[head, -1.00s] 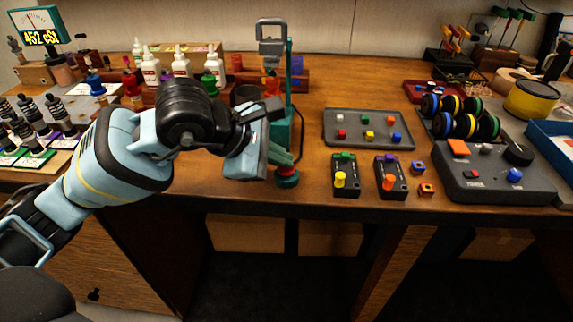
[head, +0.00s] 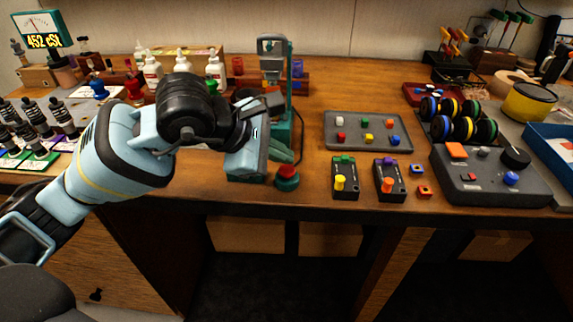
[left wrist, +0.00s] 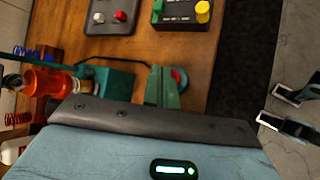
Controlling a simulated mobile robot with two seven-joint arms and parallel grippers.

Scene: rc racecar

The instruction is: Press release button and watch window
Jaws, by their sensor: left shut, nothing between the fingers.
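A red release button (head: 287,171) on a round green base sits near the table's front edge, at the foot of a teal stand (head: 282,125). The button also shows in the left wrist view (left wrist: 180,78). My left gripper (head: 282,153) has its green fingers shut and empty, just behind and above the button; the red top is uncovered. The fingers also show in the left wrist view (left wrist: 161,86). The stand's grey upper head (head: 271,45) shows above my wrist, which hides its lower part. A display (head: 42,38) at the far left reads 452 cSt. My right gripper is not seen.
Two black boxes with coloured knobs, one with a yellow knob (head: 340,182), stand right of the button. A grey tray (head: 365,145) lies behind them. A grey control box (head: 490,180) is at the right. White bottles (head: 183,65) stand behind my left arm.

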